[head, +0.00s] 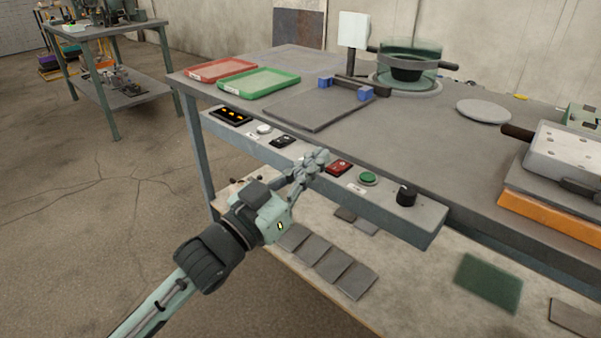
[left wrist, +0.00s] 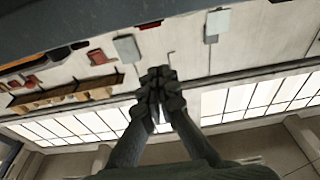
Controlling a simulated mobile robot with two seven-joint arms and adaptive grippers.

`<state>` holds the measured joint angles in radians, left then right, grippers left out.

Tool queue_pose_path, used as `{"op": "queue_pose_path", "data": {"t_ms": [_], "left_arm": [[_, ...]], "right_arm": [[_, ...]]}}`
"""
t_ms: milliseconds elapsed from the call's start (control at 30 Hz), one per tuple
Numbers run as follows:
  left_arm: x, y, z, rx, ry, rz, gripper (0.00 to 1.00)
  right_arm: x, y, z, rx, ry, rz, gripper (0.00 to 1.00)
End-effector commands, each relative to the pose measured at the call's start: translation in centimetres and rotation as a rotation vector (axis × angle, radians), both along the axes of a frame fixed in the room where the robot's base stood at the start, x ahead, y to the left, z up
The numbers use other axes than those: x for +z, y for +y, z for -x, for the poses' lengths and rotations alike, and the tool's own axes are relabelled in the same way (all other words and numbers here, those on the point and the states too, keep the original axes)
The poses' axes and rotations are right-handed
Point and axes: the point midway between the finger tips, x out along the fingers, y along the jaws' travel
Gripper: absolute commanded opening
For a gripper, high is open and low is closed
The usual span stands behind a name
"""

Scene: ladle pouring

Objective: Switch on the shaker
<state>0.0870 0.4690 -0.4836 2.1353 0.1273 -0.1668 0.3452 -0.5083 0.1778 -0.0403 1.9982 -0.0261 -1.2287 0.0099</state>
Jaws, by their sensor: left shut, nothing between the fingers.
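A grey control panel (head: 425,218) runs along the table's front edge. It carries a dark display with orange marks (head: 231,115), a white button (head: 264,129), a black switch (head: 283,141), a red switch (head: 339,167), a green button (head: 367,178) and a black knob (head: 406,195). I cannot tell which part is the shaker. My left gripper (head: 318,160) is shut and empty, just left of the red switch and hiding part of the panel; I cannot tell if it touches. Its closed fingers also show in the left wrist view (left wrist: 160,85). My right gripper is out of view.
On the tabletop are a red tray (head: 220,69), a green tray (head: 258,83), a flat grey plate (head: 310,113) with blue blocks (head: 365,94), a glass vessel (head: 409,62) and a round grey disc (head: 484,111). Grey tiles (head: 345,272) lie on the lower shelf.

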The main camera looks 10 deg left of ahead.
Motion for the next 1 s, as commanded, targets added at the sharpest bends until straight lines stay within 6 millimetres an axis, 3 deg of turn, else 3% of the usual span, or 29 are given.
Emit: {"op": "queue_pose_path", "data": {"t_ms": [200,300,433,900,1000], "left_arm": [[0.8,-2.5,-3.5,0.000,0.001,0.000,0.00],[-1.4,-2.2,-3.0,0.001,0.006,-0.002,0.00],[-2.6,-2.1,-2.9,0.001,0.004,-0.001,0.00],[-3.2,-2.0,-2.8,0.001,0.002,0.000,0.00],[-4.4,-2.0,-2.7,0.000,0.003,0.003,0.00]], "right_arm": [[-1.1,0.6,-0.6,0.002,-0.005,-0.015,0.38],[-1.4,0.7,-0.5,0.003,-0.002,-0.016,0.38],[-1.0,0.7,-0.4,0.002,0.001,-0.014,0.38],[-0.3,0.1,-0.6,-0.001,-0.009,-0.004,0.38],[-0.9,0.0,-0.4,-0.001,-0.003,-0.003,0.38]]}}
